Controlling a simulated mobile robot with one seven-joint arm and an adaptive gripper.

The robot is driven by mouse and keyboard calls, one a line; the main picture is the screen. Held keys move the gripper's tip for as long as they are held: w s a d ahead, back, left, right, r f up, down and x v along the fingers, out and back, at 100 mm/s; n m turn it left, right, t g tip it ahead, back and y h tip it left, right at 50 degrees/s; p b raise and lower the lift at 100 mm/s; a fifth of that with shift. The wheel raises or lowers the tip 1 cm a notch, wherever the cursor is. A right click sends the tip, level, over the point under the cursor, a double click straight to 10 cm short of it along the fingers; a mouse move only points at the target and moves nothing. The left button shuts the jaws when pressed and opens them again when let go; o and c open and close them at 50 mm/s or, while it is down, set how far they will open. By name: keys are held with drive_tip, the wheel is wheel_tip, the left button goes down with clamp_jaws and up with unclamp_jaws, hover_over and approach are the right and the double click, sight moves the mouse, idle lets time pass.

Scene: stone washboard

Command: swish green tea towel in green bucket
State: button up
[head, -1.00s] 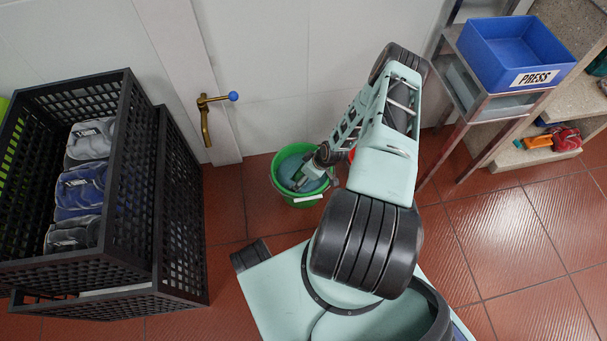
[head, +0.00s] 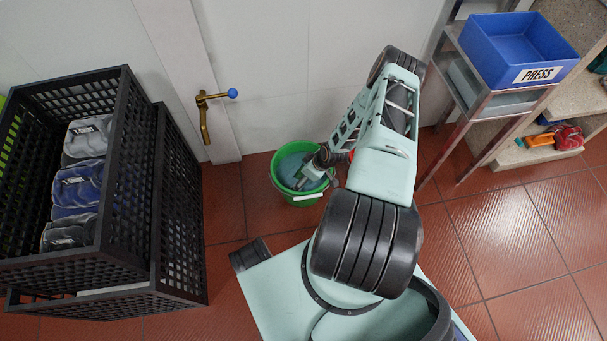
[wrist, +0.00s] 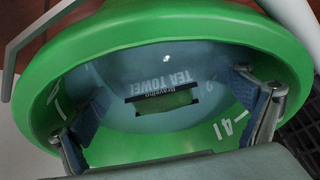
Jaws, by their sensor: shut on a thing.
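The green bucket (head: 283,189) stands on the floor by the wall, with bluish water (head: 291,165) in it. My gripper (head: 312,180) reaches down into the bucket from the right. In the wrist view the bucket's green wall (wrist: 95,45) surrounds both fingers, and the gripper (wrist: 168,98) is shut on the tea towel, its fingers apart on either side. The tea towel (wrist: 180,98) shows as a green patch with upside-down "TEA TOWEL" lettering. Its outline is unclear in the bluish water, and the arm and gripper hide it in the head view.
Black crates (head: 182,215) with bundled cloths stand at the left. A brass tap with a blue knob (head: 232,93) sits on the wall above. A metal stand with a blue "PRESS" tray (head: 490,60) is at the right. The tiled floor at the lower right is clear.

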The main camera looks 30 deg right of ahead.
drive_tip(key=shift+r, duration=0.1)
wheel_tip(320, 180, up, 14)
drive_tip(key=p, duration=0.9)
idle(0.9)
